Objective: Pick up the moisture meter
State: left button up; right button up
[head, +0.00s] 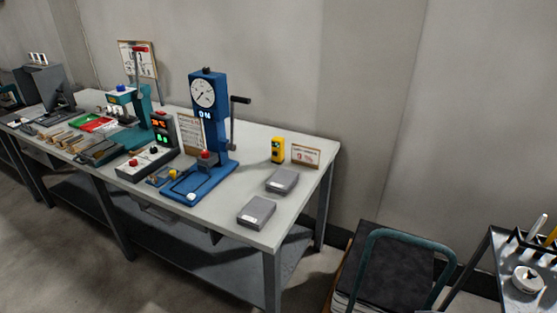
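A small yellow handheld device with a dark face (278,150), which looks like the moisture meter, stands upright near the back right of the grey workbench (250,228). A small framed card (305,155) stands just to its right. Nothing touches the meter from the front, and its display is too small to read. Neither of my grippers shows in the head view.
Two grey boxes (282,181) (257,212) lie in front of the meter. A blue press with a dial (203,95) and a side handle (240,100) stands to its left. A teal-framed chair (400,238) and a trolley (505,285) stand right of the bench.

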aim_at(277, 144)
jog(key=i+j, duration=1.05)
jog(key=j, duration=0.3)
jog(key=i+j, duration=0.65)
jog(key=i, duration=0.2)
